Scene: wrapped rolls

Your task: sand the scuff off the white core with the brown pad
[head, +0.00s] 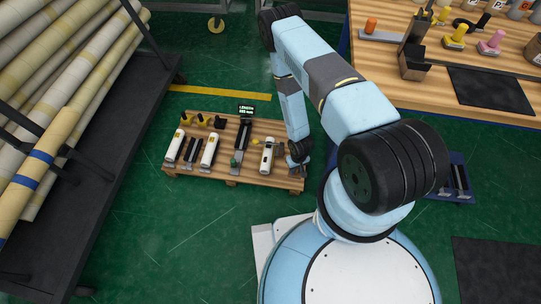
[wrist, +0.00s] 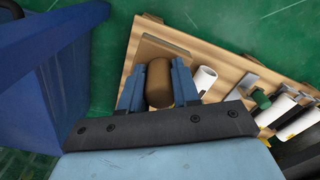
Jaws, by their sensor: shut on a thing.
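My gripper (head: 298,153) is low at the right end of a wooden pallet (head: 230,180). In the wrist view its two blue fingers (wrist: 157,88) are closed on a rounded brown pad (wrist: 159,82). The pad is over or close to the pallet edge; I cannot tell whether it touches the wood. A white core (head: 267,157) lies just left of my gripper in the head view, and a white core also shows right of the fingers in the wrist view (wrist: 205,80). More white cores (head: 209,151) lie further left. I cannot make out a scuff.
A black gauge with a green-lit display (head: 246,110) stands among the cores, with a green knob (head: 234,162) near it. A rack of wrapped rolls (head: 60,100) is at left. A workbench (head: 430,70) is at upper right. Green floor is open in front of the pallet.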

